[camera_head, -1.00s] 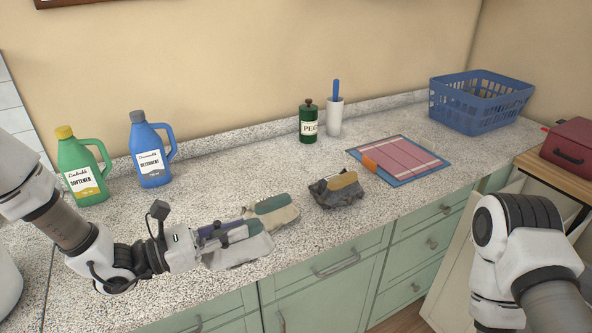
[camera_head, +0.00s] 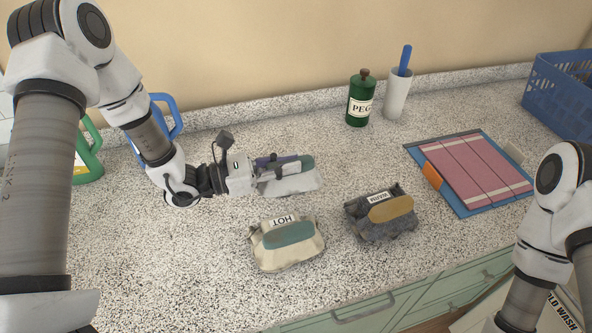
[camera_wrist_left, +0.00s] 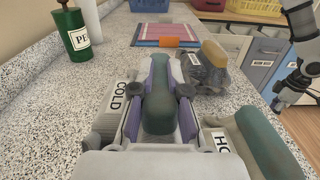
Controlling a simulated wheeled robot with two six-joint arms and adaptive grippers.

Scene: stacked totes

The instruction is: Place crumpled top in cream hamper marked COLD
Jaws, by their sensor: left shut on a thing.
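My left gripper (camera_head: 262,178) is shut on a light grey crumpled bundle (camera_head: 292,184) with a dark green top part. In the left wrist view, purple-sided fingers (camera_wrist_left: 158,95) straddle the green part, and a COLD tag (camera_wrist_left: 117,97) shows on the grey cloth. I cannot tell whether the bundle touches the counter. A cream hamper (camera_head: 482,318) stands below the counter at the lower right; its label is partly cut off and reads "OLD WASH". My right arm partly covers it. My right gripper (camera_wrist_left: 282,102) is small in the left wrist view; its opening is unclear.
A cream bundle tagged HOT (camera_head: 270,257) and a dark one tagged WARM (camera_head: 366,230) lie on the counter. Beyond are a folded pink cloth (camera_head: 470,170), a green peg canister (camera_head: 358,108), a white cup (camera_head: 396,98) and a blue basket (camera_head: 562,92). Bottles stand behind my left arm.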

